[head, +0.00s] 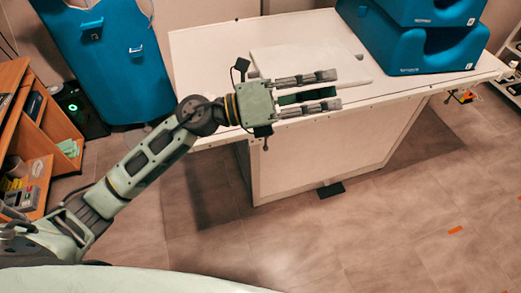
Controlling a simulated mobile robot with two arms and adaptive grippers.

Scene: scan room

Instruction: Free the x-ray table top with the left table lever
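The x-ray table top (215,48) is a white slab with a pale body below, in the middle of the head view. My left gripper (337,90) reaches in from the left, over the table's front edge, with its fingers apart. A dark green bar (306,96) shows between the fingers; I cannot tell whether it is part of the gripper or of the table. No left table lever can be made out clearly; the gripper covers part of the front edge. A small dark and orange fitting (463,96) hangs under the table's right end. My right gripper is not in view.
A white flat panel (310,58) lies on the table. Blue padded blocks (415,45) stand at its right end. A blue board (100,55) leans at the back left, and wooden shelves (30,120) stand at the left. A black pedal (331,189) sits by the table base.

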